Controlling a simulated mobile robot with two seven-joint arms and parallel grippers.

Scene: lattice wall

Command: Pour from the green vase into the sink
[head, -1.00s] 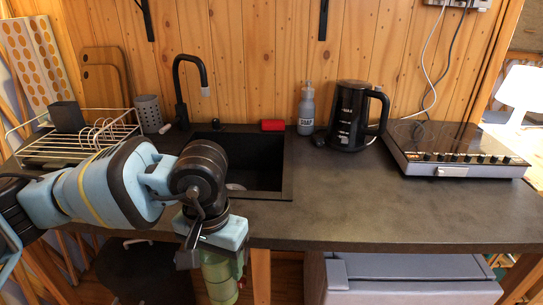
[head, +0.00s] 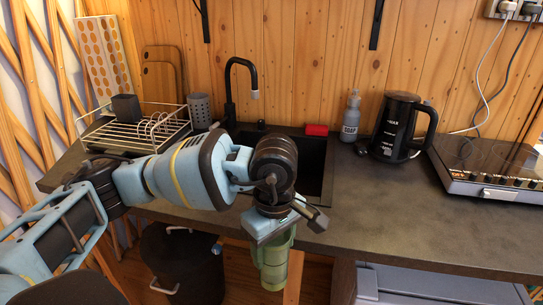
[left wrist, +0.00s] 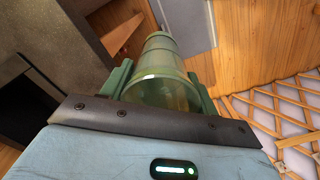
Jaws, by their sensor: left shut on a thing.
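The green vase (head: 272,262) is held by my left gripper (head: 274,240) in front of the counter's front edge, below the countertop level. It looks roughly upright in the head view, and its upper part is hidden by the gripper. In the left wrist view the see-through green vase (left wrist: 165,75) sits between the two green fingers of my left gripper (left wrist: 163,88), which are shut on it. The black sink (head: 313,165) is set into the counter behind my left wrist, which hides part of it. I cannot tell what is in the vase. My right gripper is not in view.
A black faucet (head: 230,95) stands behind the sink's left side. A dish rack (head: 135,130) is to its left. A dark bin (head: 185,265) is below. The counter's front right (head: 430,225) is clear.

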